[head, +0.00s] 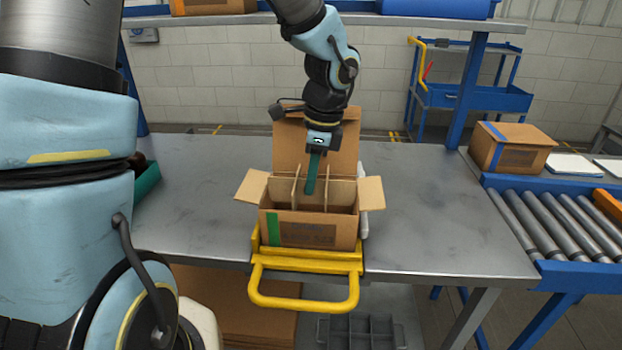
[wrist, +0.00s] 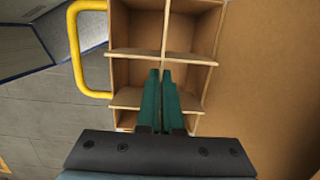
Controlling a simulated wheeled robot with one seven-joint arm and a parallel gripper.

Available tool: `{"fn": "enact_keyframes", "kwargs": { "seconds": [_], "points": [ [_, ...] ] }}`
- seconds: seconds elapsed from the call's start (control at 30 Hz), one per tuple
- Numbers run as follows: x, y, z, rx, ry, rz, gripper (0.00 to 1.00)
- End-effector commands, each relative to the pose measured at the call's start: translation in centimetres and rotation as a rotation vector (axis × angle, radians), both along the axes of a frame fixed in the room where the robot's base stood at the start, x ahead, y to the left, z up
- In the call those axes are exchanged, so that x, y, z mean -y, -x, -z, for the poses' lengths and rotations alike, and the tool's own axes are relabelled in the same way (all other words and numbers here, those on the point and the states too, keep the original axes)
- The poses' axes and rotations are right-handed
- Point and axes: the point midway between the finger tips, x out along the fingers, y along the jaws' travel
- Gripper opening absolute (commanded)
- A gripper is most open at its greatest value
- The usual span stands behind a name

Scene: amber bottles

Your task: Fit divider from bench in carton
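The open cardboard carton (head: 283,227) stands on the metal bench with its flaps spread. A cardboard divider (head: 341,193) stands inside it, making several compartments; it also shows in the wrist view (wrist: 136,54). My gripper (head: 311,190) points down into the carton from above. Its two green fingers show in the wrist view (wrist: 160,75), close together beside the divider's lengthwise panel. The panel lines up with the narrow gap between the fingertips. Whether the fingers touch or pinch it cannot be made out. The carton's floor shows in the far compartments, and the near ones are partly hidden by my gripper.
A yellow handled frame (head: 305,302) holds the carton at the bench's (head: 430,215) front edge. Bare bench lies on both sides. A green bin (head: 147,180) is at left. A roller conveyor (head: 545,225) with a closed carton (head: 508,148) is at right.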

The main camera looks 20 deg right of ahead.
Motion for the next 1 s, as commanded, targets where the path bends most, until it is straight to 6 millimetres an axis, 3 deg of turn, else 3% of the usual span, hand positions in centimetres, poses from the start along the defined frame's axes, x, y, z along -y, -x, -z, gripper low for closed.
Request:
{"fn": "enact_keyframes", "kwargs": {
  "seconds": [1.0],
  "points": [
    [0.0, 0.0, 3.0, 0.000, 0.000, 0.001, 0.00]
  ]
}}
